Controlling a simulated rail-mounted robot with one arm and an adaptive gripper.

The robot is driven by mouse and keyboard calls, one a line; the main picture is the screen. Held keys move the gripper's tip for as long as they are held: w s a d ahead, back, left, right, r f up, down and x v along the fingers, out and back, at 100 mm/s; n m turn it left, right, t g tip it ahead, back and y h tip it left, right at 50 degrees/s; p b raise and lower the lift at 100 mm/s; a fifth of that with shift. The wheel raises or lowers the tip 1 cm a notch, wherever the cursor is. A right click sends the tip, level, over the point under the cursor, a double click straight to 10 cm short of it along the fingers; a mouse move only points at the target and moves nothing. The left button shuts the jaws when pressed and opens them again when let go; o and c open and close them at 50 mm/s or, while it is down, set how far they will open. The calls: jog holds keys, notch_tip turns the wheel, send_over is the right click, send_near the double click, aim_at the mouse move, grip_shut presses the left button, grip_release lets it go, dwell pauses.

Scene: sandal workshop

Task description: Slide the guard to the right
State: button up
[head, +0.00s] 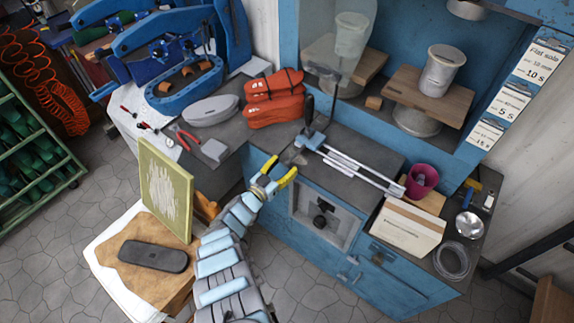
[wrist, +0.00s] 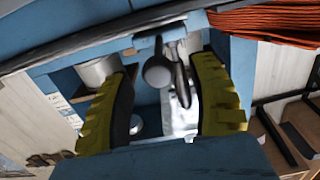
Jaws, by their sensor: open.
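The guard (head: 325,60) looks like a clear panel standing upright on the left side of the blue machine's opening. A black upright handle (head: 308,106) and a light-blue slider block (head: 311,141) are below it, at the left end of two silver rails (head: 355,167). My gripper (head: 277,171) has yellow fingers and is just in front and left of the slider block, apart from it. In the wrist view my gripper (wrist: 162,108) is open and empty. A dark rounded knob (wrist: 158,73) shows beyond and between the fingers; the clear panel cannot be made out there.
Orange pouches (head: 273,98) lie on the bench left of the slider. A magenta cup (head: 422,180) and a cream box (head: 407,228) stand near the rails' right end. A white pot (head: 441,70) sits on a wooden board inside the machine. The grey top around the rails is mostly clear.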

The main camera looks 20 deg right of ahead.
jog(key=shift+w+d, duration=0.35)
jog(key=shift+d, duration=0.3)
grip_shut()
